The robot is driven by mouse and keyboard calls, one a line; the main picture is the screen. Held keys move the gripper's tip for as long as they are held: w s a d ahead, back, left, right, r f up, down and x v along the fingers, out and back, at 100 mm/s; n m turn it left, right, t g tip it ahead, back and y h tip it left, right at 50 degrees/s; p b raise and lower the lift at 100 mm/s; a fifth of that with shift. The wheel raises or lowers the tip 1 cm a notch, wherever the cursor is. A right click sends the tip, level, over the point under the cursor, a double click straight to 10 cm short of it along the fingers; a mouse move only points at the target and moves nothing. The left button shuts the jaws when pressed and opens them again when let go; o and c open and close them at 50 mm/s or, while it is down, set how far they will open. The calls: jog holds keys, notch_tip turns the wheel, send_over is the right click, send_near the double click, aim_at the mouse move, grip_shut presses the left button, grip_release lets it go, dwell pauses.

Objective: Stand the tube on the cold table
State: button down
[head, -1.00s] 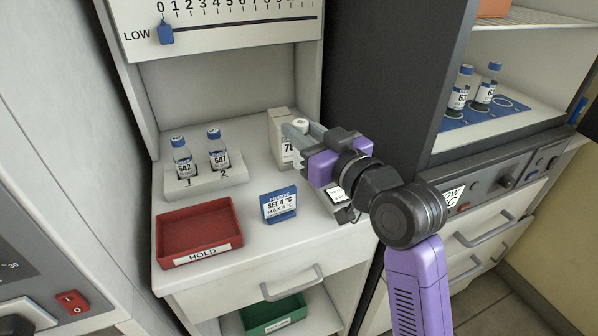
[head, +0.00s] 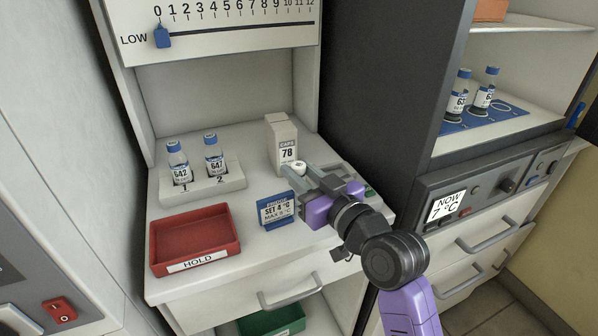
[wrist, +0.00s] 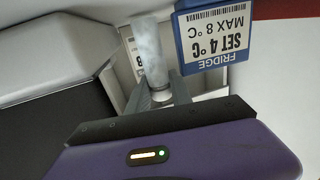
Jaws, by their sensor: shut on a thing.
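My gripper (head: 310,174) is shut on a tube with a white cap (head: 299,166), in front of the white CAPS 78 box. In the wrist view, the pale, cloudy tube (wrist: 150,52) shows between the fingers (wrist: 158,92), its cap end nearest the camera. I cannot tell whether its far end touches the counter. A blue plate with ring marks (head: 508,108) lies in the open cabinet at the right, with two blue-capped bottles (head: 459,93) (head: 485,88) on its left part. The panel below it reads NOW 7 °C (head: 446,206).
The blue fridge card (head: 277,210), SET 4 °C MAX 8 °C, stands close left of my gripper. The CAPS box (head: 283,142) is behind. A red HOLD tray (head: 193,262) and a rack (head: 230,183) with two bottles are farther left. A dark cabinet wall (head: 385,90) stands at the right.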

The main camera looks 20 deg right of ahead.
jog(key=shift+f, duration=0.2)
jog(key=c, duration=1.1)
grip_release()
jog(key=shift+c, duration=0.2)
jog(key=shift+r, duration=0.2)
jog(key=shift+s+r, duration=0.1)
jog(key=s+d, duration=0.2)
jog(key=s, duration=0.9)
jog(key=shift+s+d, duration=0.15)
jog(key=shift+s, duration=0.15)
